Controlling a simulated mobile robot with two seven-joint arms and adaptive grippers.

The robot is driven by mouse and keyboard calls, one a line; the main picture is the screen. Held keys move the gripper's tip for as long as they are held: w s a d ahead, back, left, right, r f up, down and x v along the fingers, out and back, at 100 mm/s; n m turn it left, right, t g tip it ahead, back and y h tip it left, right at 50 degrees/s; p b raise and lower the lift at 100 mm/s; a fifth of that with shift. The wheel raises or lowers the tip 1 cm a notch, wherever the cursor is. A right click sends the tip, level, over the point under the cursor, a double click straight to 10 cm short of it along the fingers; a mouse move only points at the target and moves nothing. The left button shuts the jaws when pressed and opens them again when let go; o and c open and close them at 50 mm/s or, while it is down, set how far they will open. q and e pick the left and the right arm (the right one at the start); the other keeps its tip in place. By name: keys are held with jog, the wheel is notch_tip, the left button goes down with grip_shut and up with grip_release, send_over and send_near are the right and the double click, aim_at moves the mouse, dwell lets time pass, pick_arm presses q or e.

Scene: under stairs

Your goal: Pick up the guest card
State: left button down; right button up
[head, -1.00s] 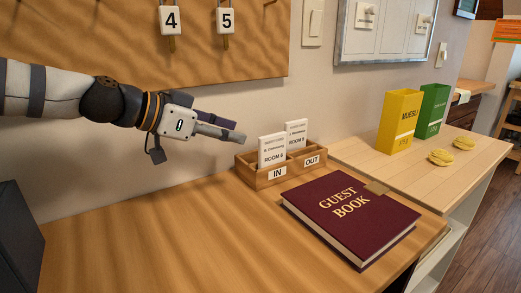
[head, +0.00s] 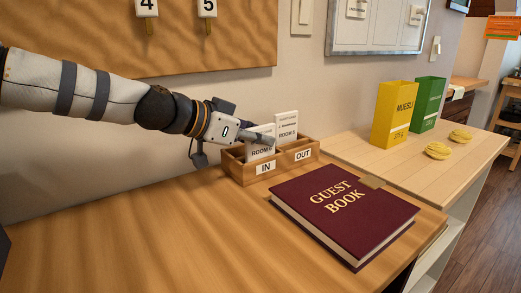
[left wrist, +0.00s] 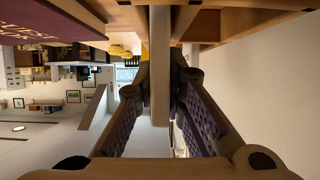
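A wooden card box (head: 240,175) with IN and OUT labels stands on the wooden counter. A white guest card (head: 261,153) marked ROOM stands upright in the IN side, partly hidden by my gripper. A second white ROOM card (head: 286,126) stands behind it to the right; I cannot tell which compartment it is in. My left gripper (head: 265,138) is at the top of the front card. In the left wrist view, the card (left wrist: 160,75) shows edge-on between the parted fingers (left wrist: 160,90), with gaps on both sides. My right gripper is not in view.
A dark red guest book (head: 345,215) lies right of the box. Yellow (head: 395,115) and green (head: 428,103) boxes and two yellow round items (head: 438,151) stand on the lighter counter beyond. The counter's left part is clear.

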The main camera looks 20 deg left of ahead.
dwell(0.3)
